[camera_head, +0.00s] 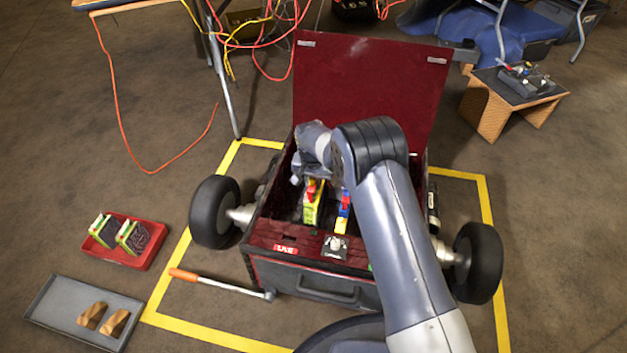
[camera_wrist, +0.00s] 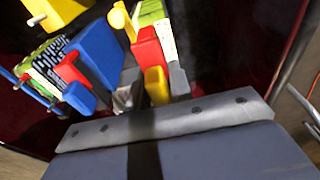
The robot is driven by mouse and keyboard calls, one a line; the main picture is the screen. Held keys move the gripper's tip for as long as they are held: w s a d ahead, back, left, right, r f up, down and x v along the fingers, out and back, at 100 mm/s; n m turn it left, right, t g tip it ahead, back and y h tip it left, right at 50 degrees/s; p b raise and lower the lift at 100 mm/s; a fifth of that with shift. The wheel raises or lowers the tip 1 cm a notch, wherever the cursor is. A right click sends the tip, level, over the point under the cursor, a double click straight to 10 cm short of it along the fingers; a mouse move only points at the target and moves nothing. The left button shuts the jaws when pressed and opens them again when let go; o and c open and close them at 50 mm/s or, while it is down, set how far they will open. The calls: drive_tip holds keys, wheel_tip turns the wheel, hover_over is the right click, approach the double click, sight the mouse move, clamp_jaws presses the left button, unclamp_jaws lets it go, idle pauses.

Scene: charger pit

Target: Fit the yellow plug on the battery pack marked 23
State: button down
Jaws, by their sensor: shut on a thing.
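My gripper (camera_wrist: 154,92) reaches down into the open dark red box and is shut on a yellow plug (camera_wrist: 157,86), which shows between its grey fingers in the wrist view. A red block (camera_wrist: 147,46) and a green-and-white battery pack (camera_wrist: 152,14) lie just beyond the plug. In the head view, a yellow-green pack (camera_head: 311,210) with a red top stands in the box below my wrist. Beside it is a blue, red and yellow stack (camera_head: 343,212). No number 23 is readable, and the fingertips are hidden in the head view.
The box (camera_head: 368,80) has a raised lid and wheels at both sides, inside yellow floor tape. A red tray (camera_head: 118,258) with two packs, a grey tray (camera_head: 60,310) and an orange-handled wrench (camera_head: 222,284) lie to the left. A wooden stool (camera_head: 510,100) stands back right.

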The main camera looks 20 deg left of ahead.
sight(312, 179)
drive_tip(key=shift+f+b, duration=0.65)
drive_tip(key=shift+f, duration=0.5)
drive_tip(key=c, duration=1.2)
unclamp_jaws()
drive_tip(key=shift+d, duration=0.1)
drive_tip(key=shift+f, duration=0.1)
drive_tip(key=r+p, duration=0.1)
drive_tip(key=r, duration=0.2)
drive_tip(key=s+r+p, duration=0.1)
drive_tip(key=r+p, duration=0.1)
drive_tip(key=r, duration=0.2)
drive_tip(key=r+p, duration=0.1)
drive_tip(key=r, duration=0.3)
drive_tip(key=shift+s+p, duration=0.15)
drive_tip(key=shift+p, duration=0.2)
drive_tip(key=f+b, duration=0.1)
drive_tip(key=f, duration=0.2)
drive_tip(key=w+f+b, duration=0.1)
drive_tip(key=f+b, duration=0.1)
drive_tip(key=f, duration=0.2)
drive_tip(key=f+b, duration=0.1)
drive_tip(key=f, duration=0.2)
drive_tip(key=shift+w+f+b, duration=0.15)
drive_tip(key=shift+f+b, duration=0.25)
drive_tip(key=shift+r+p, duration=0.35)
drive_tip(key=shift+r, duration=0.15)
